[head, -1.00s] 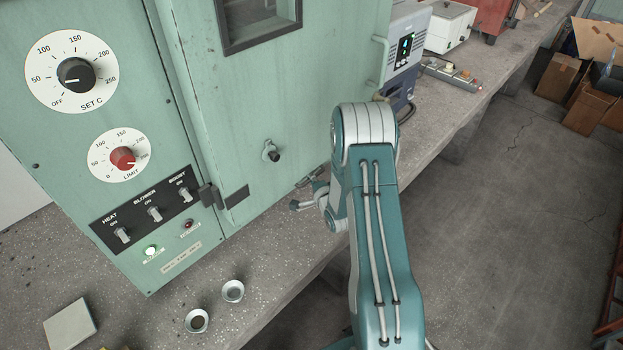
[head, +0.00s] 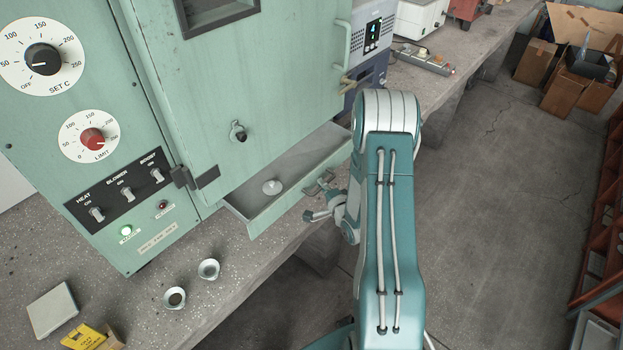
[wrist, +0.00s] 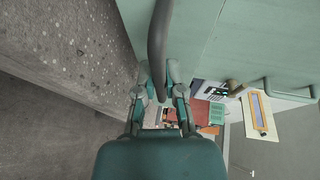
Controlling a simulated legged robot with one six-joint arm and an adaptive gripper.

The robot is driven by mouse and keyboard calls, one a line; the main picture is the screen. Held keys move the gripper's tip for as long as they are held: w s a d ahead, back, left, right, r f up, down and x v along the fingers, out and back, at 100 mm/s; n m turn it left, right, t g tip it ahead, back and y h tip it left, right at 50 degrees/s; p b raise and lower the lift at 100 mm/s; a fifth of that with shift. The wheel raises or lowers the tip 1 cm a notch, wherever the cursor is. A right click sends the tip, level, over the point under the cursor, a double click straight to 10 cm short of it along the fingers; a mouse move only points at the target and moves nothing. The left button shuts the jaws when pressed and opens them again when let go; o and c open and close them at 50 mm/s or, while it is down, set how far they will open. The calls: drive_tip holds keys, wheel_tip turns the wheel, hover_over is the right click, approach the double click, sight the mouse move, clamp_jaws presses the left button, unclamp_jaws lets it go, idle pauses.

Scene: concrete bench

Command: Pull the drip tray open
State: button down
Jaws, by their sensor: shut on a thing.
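The drip tray (head: 272,213) is a pale green drawer under the oven door, standing partly out over the bench, with its inside showing. A small round pale piece (head: 272,187) lies in it. The tray's bar handle (head: 318,183) is on its front face, and in the wrist view it is a dark curved bar (wrist: 158,45). My gripper (head: 322,200) is at the tray front, shut on the handle. In the wrist view its fingers (wrist: 157,88) stand on either side of the bar. My arm hides the tray's right end in the head view.
The green oven door (head: 215,100) is shut above the tray. The floor to the right is clear up to cardboard boxes (head: 565,90).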

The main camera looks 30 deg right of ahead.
drive_tip(key=shift+s+d+f, duration=0.1)
drive_tip(key=shift+s+d, duration=0.15)
drive_tip(key=shift+s, duration=0.55)
drive_tip(key=shift+s+d+f, duration=0.1)
drive_tip(key=shift+s+d, duration=0.15)
drive_tip(key=shift+s, duration=0.55)
drive_tip(key=c, duration=0.7)
unclamp_jaws()
drive_tip(key=shift+w, duration=0.1)
drive_tip(key=shift+r, duration=0.1)
drive_tip(key=s, duration=0.4)
drive_tip(key=s+r, duration=0.1)
drive_tip(key=s, duration=0.2)
drive_tip(key=s+r, duration=0.1)
drive_tip(key=s, duration=0.3)
drive_tip(key=shift+s+a, duration=0.25)
drive_tip(key=shift+s, duration=0.1)
